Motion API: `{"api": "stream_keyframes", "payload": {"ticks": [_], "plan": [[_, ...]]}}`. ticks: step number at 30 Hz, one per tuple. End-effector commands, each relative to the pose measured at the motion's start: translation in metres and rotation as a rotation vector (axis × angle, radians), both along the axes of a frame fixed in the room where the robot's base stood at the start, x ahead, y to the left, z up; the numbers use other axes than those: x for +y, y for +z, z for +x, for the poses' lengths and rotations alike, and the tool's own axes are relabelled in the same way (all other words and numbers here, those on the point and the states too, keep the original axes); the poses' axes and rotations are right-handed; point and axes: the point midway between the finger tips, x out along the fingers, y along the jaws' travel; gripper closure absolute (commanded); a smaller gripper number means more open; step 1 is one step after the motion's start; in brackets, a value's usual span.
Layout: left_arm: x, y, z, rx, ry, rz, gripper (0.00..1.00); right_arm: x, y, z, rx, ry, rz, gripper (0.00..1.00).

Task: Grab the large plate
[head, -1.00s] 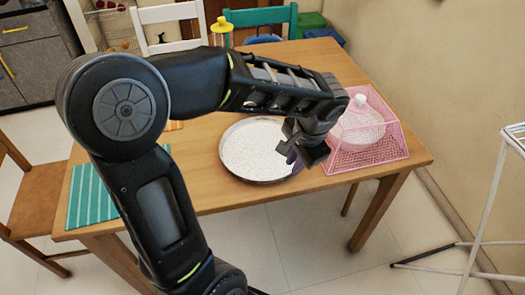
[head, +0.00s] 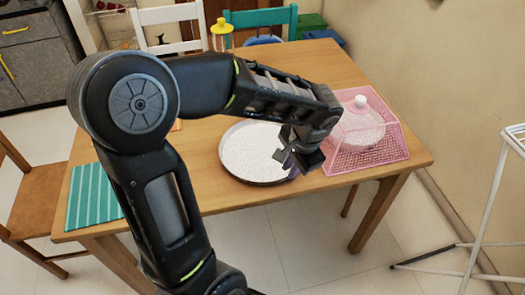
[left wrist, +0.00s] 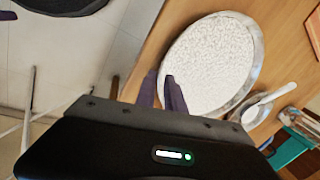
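The large plate (head: 250,150) is round, with a speckled white face and a grey rim, and lies flat near the table's front edge. It also shows in the left wrist view (left wrist: 212,65). My left gripper (head: 298,158) is at the plate's right side in the head view. In the left wrist view its two dark fingers (left wrist: 162,88) are a little apart, with their tips by the plate's rim. I cannot tell whether they touch the rim. My right gripper is in neither view.
A striped teal mat (head: 93,195) lies at left. A yellow-topped jar (head: 222,30) stands behind. A white rack (head: 490,200) is at right.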

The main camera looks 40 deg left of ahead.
Motion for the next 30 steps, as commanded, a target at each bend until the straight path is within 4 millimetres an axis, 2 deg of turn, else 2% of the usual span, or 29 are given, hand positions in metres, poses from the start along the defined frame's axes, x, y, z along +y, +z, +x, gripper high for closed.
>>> {"api": "stream_keyframes", "payload": {"ticks": [9,11,30], "plan": [[0.012,-0.041,0.004,0.004,0.001,-0.001,0.86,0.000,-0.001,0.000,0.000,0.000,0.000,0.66],[0.014,-0.045,0.004,0.002,0.000,0.000,0.86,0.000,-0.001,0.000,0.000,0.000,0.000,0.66],[0.014,-0.047,0.005,0.000,0.000,-0.001,0.87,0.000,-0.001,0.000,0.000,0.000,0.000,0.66]]}}
